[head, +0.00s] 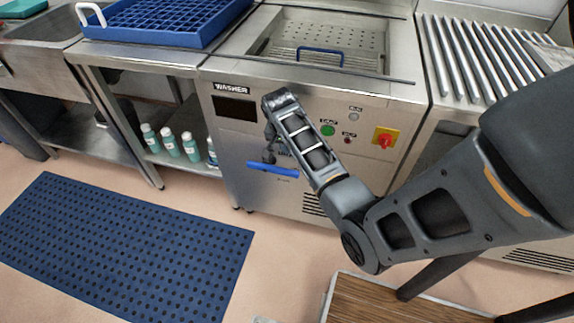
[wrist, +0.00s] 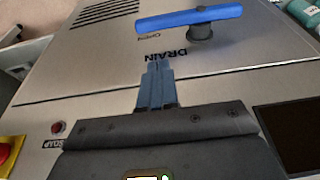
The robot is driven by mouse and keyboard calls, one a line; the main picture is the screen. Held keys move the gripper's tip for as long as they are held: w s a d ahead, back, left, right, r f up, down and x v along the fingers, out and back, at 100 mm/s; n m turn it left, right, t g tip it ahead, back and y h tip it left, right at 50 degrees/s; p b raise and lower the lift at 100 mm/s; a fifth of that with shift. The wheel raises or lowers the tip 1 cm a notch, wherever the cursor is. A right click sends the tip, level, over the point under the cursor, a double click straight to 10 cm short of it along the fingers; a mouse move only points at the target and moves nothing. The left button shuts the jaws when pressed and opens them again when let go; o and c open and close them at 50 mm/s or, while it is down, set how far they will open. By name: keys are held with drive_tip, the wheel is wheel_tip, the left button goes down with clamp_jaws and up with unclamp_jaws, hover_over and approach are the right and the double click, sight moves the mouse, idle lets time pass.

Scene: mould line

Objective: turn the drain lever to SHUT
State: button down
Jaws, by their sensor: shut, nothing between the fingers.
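The drain lever is a blue bar on a dark round pivot on the washer front. In the head view the lever (head: 272,169) lies nearly level below my gripper (head: 269,155). In the wrist view, which is upside down, the lever (wrist: 188,18) lies nearly level beyond my fingertips. Its longer part reaches left of the pivot (wrist: 200,33), over the word OPEN (wrist: 152,35). The word DRAIN (wrist: 166,53) shows between lever and fingers. My gripper (wrist: 158,70) is shut and empty, apart from the lever in the wrist view. I see no SHUT label.
The washer front (head: 232,140) carries a dark display (head: 236,110), a green button (head: 327,130) and a red-and-yellow switch (head: 384,138) right of my arm. Bottles (head: 170,142) stand on a shelf to the left. A blue mat (head: 120,245) lies on the floor.

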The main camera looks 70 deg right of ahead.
drive_tip(key=b, duration=0.1)
approach(288, 169)
drive_tip(key=x, duration=0.5)
drive_tip(key=shift+w+d+f, duration=0.1)
drive_tip(key=shift+d+f, duration=0.05)
drive_tip(key=shift+d, duration=0.1)
drive_tip(key=shift+f, duration=0.6)
drive_tip(key=shift+f, duration=0.15)
